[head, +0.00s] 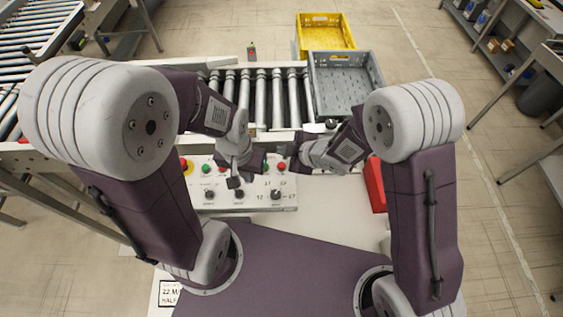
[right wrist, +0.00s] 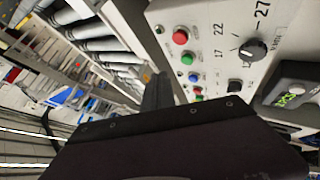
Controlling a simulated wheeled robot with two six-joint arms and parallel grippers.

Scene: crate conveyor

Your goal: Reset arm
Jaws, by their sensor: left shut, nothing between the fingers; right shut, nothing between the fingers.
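My left gripper (head: 234,182) is shut and empty. It points down over the white control panel (head: 222,201), among the buttons and dark knobs. My right gripper (head: 284,150) is shut and empty, pointing left near the panel's upper right, slightly above the left gripper in the picture. I cannot tell if either touches the panel. In the right wrist view, my right gripper (right wrist: 158,90) is dark and partly hidden by its own body. A red button (right wrist: 180,38), a green button and a black dial (right wrist: 252,48) lie beyond it.
A grey crate (head: 378,72) sits at the right end of the roller conveyor (head: 261,97). A yellow crate (head: 325,18) stands behind it. A red object (head: 375,188) lies right of the panel. Benches stand at far right; the floor between is clear.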

